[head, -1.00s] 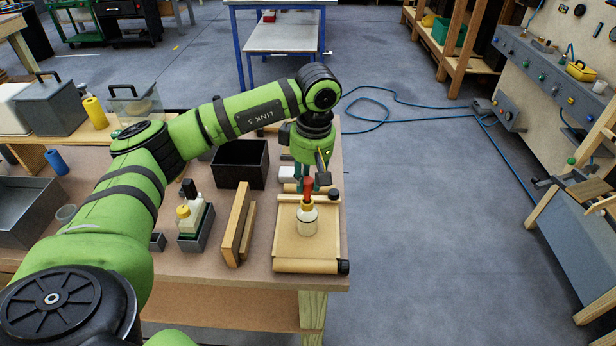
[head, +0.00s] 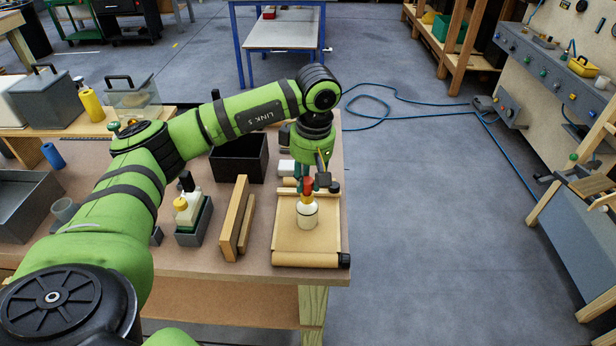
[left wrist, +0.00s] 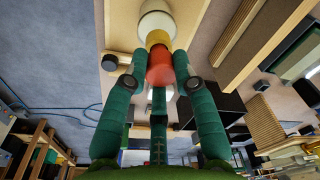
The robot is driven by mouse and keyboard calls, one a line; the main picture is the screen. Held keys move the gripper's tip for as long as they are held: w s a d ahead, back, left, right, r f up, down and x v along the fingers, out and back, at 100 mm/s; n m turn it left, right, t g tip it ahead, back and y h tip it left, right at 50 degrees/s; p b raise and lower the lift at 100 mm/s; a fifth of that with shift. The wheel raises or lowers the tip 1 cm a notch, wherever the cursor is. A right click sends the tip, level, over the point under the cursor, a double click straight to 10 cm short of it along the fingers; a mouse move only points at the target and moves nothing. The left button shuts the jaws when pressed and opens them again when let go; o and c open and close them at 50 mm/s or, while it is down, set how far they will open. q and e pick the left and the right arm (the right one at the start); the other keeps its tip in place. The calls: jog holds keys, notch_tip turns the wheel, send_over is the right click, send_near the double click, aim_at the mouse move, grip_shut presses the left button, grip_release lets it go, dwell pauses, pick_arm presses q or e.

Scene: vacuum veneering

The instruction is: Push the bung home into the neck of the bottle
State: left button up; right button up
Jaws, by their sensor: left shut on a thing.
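The cream-white bottle (head: 306,215) stands upright on a tan mat (head: 290,245) near the table's right edge. Its yellow neck also shows in the left wrist view (left wrist: 158,38). The red bung (head: 308,185) is at the top of the neck, in line with it. In the left wrist view the bung (left wrist: 160,68) meets the yellow neck with no clear gap; how deep it sits cannot be told. My left gripper (left wrist: 161,68) is shut on the bung, its green fingers on either side, pointing down over the bottle. My right gripper is not in view.
A wooden block (head: 234,222) stands left of the mat. A roller end (head: 344,260) lies at the mat's front. Open floor lies to the right.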

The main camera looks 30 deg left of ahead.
aim_at(312, 183)
pick_arm(q)
jog(key=shift+f, duration=0.2)
jog(key=o, duration=0.8)
jog(key=shift+r, duration=0.15)
jog(key=r, duration=0.8)
jog(key=d+r, duration=0.1)
jog(key=r, duration=0.2)
jog(key=shift+r, duration=0.4)
